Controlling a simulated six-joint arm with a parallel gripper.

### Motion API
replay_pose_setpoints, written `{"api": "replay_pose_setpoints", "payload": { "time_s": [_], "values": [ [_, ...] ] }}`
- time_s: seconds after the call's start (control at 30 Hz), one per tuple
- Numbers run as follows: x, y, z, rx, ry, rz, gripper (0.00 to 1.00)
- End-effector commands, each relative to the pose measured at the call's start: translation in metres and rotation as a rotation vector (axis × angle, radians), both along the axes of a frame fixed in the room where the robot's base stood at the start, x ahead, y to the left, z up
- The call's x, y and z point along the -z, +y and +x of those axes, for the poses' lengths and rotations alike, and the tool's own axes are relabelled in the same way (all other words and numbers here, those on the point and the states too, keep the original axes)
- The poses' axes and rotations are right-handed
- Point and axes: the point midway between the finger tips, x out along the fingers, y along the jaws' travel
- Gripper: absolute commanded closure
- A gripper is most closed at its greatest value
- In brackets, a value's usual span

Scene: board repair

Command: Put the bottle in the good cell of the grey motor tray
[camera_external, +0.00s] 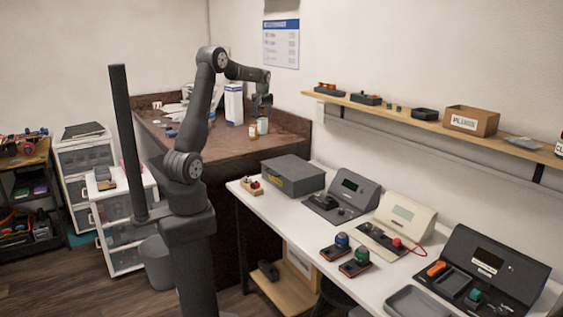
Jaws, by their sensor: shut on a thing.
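My gripper (263,110) points down over the brown worktop at the back. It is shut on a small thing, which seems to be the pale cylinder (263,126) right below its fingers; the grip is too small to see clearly. A small orange bottle (253,132) with a pale label stands upright just left of the pale cylinder. A dark grey case (522,281) with compartments, holding an orange part and a green part, lies at the right of the white table. A shallow grey tray (418,303) is at its front edge. I cannot tell which is the motor tray.
The white table (300,215) holds a dark grey box (292,175), two instrument consoles and small red, blue and green parts. A wall shelf (400,112) runs above it with a cardboard box (471,121).

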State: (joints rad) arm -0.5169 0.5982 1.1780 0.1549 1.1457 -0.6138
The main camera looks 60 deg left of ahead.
Motion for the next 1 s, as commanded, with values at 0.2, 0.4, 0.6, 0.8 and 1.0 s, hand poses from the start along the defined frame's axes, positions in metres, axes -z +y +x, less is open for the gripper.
{"api": "replay_pose_setpoints", "payload": {
  "time_s": [0.2,0.4,0.6,0.8,1.0],
  "values": [
    [0.007,-0.098,0.070,0.221,0.000,0.000,0.92],
    [0.013,-0.196,0.115,0.415,0.001,-0.002,0.92],
    [0.019,-0.291,0.142,0.592,0.001,-0.002,0.92],
    [0.025,-0.382,0.155,0.752,0.002,-0.002,0.92],
    [0.032,-0.483,0.154,0.926,0.002,-0.003,0.92]
  ]
}}
